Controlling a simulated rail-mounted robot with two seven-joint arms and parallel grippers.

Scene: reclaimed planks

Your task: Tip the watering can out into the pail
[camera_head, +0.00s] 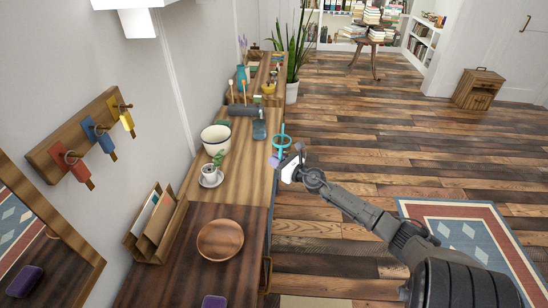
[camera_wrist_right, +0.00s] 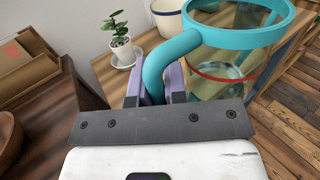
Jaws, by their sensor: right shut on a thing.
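The watering can (camera_wrist_right: 240,35) has a teal rim, a teal handle and a see-through body with a red band. My right gripper (camera_wrist_right: 155,88) is shut on its handle, with a purple finger on each side. In the head view the can (camera_head: 281,141) is small, held by my right gripper (camera_head: 282,162) near the right edge of the counter. It looks roughly upright. The pail (camera_head: 216,138) is cream with a dark rim and stands on the counter to the left of the can. Part of the pail (camera_wrist_right: 167,14) shows behind the can in the wrist view. My left gripper is out of view.
A small potted plant (camera_head: 211,174) on a saucer stands in front of the pail. A wooden plate (camera_head: 220,240) and a letter rack (camera_head: 155,225) are nearer. Bottles and a tall plant (camera_head: 291,50) stand farther back. The floor at right is mostly clear.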

